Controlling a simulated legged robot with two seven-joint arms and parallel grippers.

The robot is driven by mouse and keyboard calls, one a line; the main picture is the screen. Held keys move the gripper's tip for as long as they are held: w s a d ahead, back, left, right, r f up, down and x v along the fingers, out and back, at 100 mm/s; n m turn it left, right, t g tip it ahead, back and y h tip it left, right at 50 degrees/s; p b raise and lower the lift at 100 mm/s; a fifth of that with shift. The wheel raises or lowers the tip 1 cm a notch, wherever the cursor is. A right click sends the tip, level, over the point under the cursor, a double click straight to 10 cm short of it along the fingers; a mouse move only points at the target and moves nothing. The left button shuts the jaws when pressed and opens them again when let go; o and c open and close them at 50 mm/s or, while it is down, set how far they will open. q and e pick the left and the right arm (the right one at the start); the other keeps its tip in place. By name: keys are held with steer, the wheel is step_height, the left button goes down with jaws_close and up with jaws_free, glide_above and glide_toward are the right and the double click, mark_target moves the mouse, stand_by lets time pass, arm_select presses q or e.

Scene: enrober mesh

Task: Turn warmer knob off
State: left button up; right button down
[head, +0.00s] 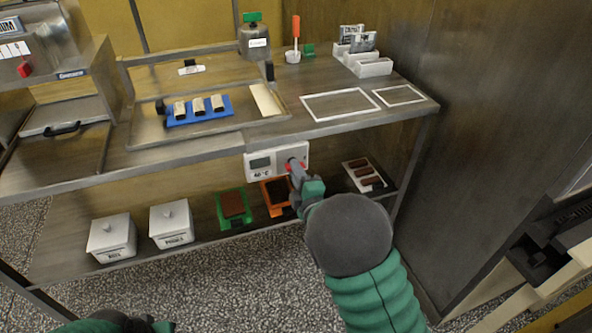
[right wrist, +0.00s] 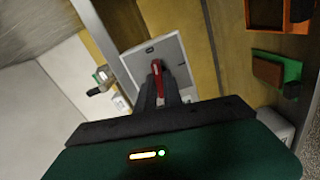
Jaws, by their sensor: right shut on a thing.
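The warmer control box (head: 262,165) is white with a small grey display and hangs under the front edge of the counter. Its red knob (head: 288,162) is at the box's right side, partly hidden by my right gripper (head: 294,168). In the right wrist view the red knob (right wrist: 157,70) sits between the fingers of my right gripper (right wrist: 159,88), in front of the white box (right wrist: 138,60). The right gripper is shut on the knob. Its exact setting cannot be read. A dark and green part of my left arm shows at the bottom left edge; its fingers cannot be made out.
Above the box is the counter (head: 215,145) with a blue tray (head: 200,117) of bars and white frames (head: 340,104). The lower shelf (head: 75,258) holds white lidded boxes (head: 112,237), a green tray (head: 233,219) and an orange tray (head: 275,205). A dark panel (head: 480,110) stands at right.

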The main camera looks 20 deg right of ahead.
steer(key=shift+s+a+f+n, duration=0.15)
steer(key=shift+f+n, duration=0.15)
steer(key=shift+n, duration=0.6)
steer(key=shift+f, duration=0.1)
steer(key=c, duration=1.5)
jaws_free()
steer(key=shift+r, duration=0.2)
